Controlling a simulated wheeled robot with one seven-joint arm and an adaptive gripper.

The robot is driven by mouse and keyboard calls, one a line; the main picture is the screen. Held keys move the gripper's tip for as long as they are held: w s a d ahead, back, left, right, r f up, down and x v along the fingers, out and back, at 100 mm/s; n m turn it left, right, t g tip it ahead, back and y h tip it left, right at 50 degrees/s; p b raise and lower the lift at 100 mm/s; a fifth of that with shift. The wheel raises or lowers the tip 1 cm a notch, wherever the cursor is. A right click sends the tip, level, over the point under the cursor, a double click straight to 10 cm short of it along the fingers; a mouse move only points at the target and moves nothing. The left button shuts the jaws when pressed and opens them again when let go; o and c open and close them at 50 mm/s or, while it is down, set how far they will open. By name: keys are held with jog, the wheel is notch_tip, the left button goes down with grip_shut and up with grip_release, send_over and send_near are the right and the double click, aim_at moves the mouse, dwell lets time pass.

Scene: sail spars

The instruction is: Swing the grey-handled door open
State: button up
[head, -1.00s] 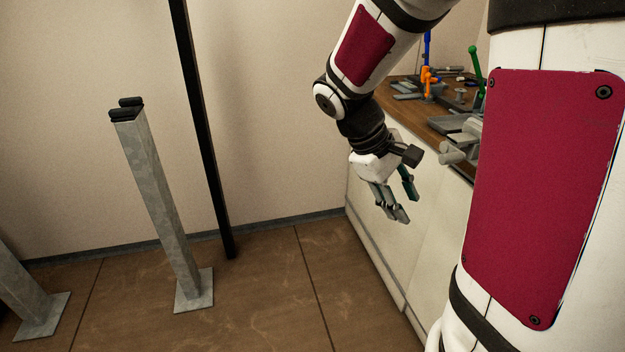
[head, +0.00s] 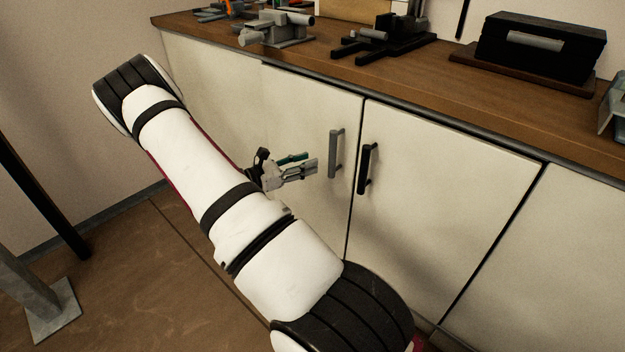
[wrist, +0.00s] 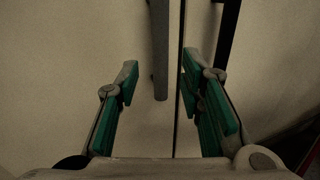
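The grey handle (head: 335,154) is a vertical bar on the left one of two pale cabinet doors. Its door (head: 289,120) is shut, flush with its neighbour. In the wrist view the grey handle (wrist: 160,50) hangs down from the top, ahead of and between the fingertips, with its lower end free. My gripper (head: 308,165) is open and empty, a little left of the handle in the head view, apart from it. In the wrist view the green-padded fingers (wrist: 157,82) are spread wide. The wrist is partly hidden behind my arm in the head view.
A black handle (head: 367,169) on the right door (head: 440,190) stands close beside the grey one, and also shows in the wrist view (wrist: 227,45). The wooden worktop (head: 440,75) above holds a vise (head: 276,28) and a black toolbox (head: 540,48).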

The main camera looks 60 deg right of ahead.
aim_at(330, 156)
jog(key=shift+s+d+f, duration=0.15)
jog(key=shift+d+f, duration=0.05)
jog(key=shift+f, duration=0.25)
jog(key=shift+x, duration=4)
jog(key=shift+c, duration=0.2)
jog(key=shift+a+r, duration=0.1)
jog(key=shift+r, duration=0.05)
grip_shut()
